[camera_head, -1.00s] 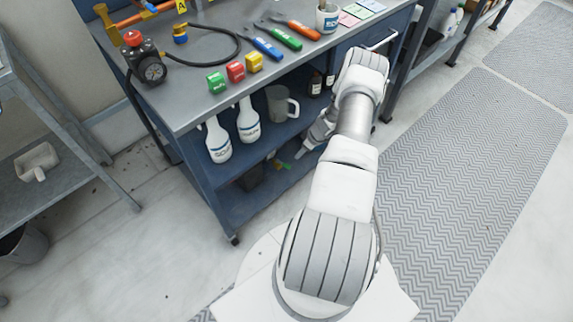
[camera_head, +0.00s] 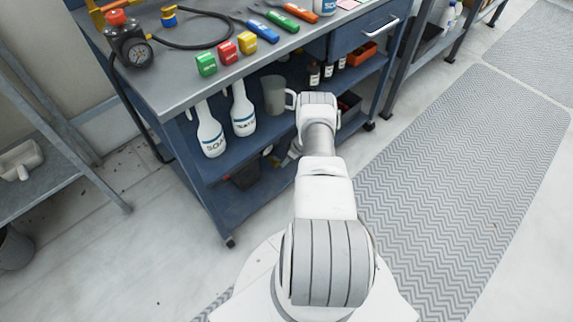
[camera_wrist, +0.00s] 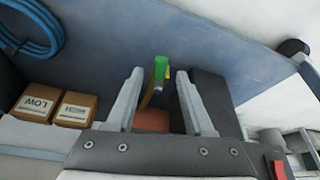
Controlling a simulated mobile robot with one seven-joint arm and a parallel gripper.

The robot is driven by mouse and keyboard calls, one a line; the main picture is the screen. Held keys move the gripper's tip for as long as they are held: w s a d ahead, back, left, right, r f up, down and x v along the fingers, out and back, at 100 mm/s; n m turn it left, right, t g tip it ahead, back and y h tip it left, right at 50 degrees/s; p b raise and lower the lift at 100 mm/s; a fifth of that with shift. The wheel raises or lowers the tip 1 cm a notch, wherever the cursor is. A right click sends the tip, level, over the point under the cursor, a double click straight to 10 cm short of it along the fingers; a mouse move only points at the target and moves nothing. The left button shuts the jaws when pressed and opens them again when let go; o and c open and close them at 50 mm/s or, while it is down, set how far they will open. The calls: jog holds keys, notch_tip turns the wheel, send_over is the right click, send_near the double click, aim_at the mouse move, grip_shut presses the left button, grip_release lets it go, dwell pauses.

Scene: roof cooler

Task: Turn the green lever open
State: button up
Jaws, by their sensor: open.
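The green lever (camera_wrist: 160,67) shows in the wrist view in front of a blue panel, with a yellow and brass-coloured part beside and below it. My gripper (camera_wrist: 159,84) is open and empty. Its two grey fingers stand to the left and right of the lever in the picture. I cannot tell how deep the lever lies between them, and I see no contact. In the head view the gripper is hidden behind my arm at the lower shelf of the blue workbench (camera_head: 215,190), and I cannot make out the lever clearly there.
Boxes (camera_wrist: 71,108) and a blue hose coil (camera_wrist: 35,35) lie left in the wrist view. Two white spray bottles (camera_head: 242,108) and a grey jug (camera_head: 274,95) stand on the bench shelf near my arm. Floor mats (camera_head: 460,180) lie clear to the right.

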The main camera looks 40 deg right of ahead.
jog(key=shift+x, duration=0.75)
grip_shut()
dwell(1.0)
